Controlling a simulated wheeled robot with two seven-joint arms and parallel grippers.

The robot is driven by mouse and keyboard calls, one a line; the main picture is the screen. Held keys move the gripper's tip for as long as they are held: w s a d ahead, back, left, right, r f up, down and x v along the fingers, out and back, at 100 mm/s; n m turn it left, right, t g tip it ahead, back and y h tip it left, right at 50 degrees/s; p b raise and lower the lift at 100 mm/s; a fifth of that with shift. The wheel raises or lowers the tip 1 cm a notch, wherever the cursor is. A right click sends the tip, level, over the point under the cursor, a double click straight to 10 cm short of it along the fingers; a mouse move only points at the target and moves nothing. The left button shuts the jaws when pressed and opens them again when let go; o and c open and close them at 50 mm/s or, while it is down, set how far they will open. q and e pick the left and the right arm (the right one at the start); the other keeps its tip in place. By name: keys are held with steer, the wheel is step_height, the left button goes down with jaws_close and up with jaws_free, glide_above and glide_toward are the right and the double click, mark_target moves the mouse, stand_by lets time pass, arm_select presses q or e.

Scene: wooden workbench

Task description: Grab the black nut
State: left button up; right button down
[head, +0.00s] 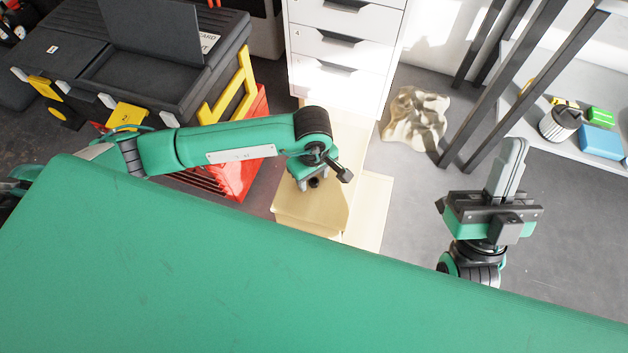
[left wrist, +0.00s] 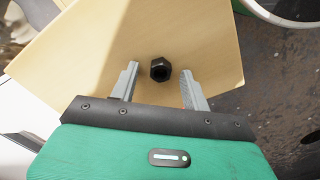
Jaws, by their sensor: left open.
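The black nut (left wrist: 160,69) is a dark hexagonal piece with a hole, lying on a pale wooden surface (left wrist: 85,45) in the left wrist view. My left gripper (left wrist: 159,72) is open over it, and the nut appears between the two grey fingertips with a gap on each side. In the head view a small dark spot, apparently the nut (head: 314,182), shows by my left gripper (head: 310,181) above the wooden surface (head: 305,212). The height of the fingers over the nut is hard to tell. My right gripper (head: 508,168) is empty, its fingers together.
A white drawer unit (head: 345,50) stands behind the wooden surface. A red crate (head: 240,165) and a black workbench (head: 70,60) are to the left. A crumpled pale object (head: 415,117) lies on the floor. A shelf (head: 590,155) with several items is at right.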

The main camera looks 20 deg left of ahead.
arm_select(q)
steer(key=shift+c, duration=0.5)
jaws_close()
steer(key=shift+r, duration=0.2)
